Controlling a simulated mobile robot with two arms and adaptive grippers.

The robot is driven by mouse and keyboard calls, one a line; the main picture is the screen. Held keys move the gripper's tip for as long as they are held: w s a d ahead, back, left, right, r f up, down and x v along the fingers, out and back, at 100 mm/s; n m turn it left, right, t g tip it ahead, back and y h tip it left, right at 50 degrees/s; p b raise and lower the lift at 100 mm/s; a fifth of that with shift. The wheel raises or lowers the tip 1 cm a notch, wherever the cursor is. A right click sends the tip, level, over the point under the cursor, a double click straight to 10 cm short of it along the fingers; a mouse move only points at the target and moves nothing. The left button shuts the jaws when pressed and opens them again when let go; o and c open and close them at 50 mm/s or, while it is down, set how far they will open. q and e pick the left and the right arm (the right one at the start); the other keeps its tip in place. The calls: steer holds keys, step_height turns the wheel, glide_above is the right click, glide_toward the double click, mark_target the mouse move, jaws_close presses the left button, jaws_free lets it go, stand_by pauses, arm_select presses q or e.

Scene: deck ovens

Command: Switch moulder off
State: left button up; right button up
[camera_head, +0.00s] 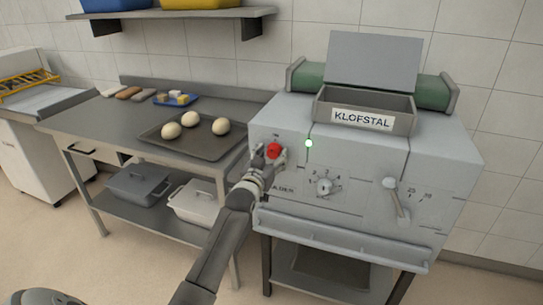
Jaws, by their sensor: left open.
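The moulder (365,158) is a large grey machine labelled KLOFSTAL, standing right of centre in the head view. On the left of its front is a red switch (275,151). A small green light (309,143) glows to the right of the switch. My left gripper (264,157) is open, with its fingers at the left side of the red switch; I cannot tell whether they touch it. The fingers hide part of the panel around the switch. My right gripper is not in view.
A numbered dial (325,186) and a lever (398,198) sit farther right on the panel. A steel table (110,127) at left bears a dark tray (185,148) with dough balls (190,119). A shelf (170,14) hangs above. Lidded bins (139,185) stand below.

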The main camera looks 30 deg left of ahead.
arm_select(q)
steer(key=shift+w, duration=0.1)
steer(key=c, duration=1)
steer(key=shift+c, duration=0.2)
steer(key=n+p, duration=0.2)
steer(key=n, duration=0.1)
steer(key=shift+r+n, duration=0.1)
steer(key=shift+n, duration=0.3)
steer(key=n+p, duration=0.2)
steer(key=n, duration=0.2)
steer(key=shift+n, duration=0.3)
steer(key=n+p, duration=0.1)
steer(key=n, duration=0.3)
steer(key=shift+n, duration=0.3)
steer(key=n, duration=0.4)
steer(key=shift+n+p, duration=0.3)
steer(key=shift+p, duration=0.1)
steer(key=shift+n, duration=0.3)
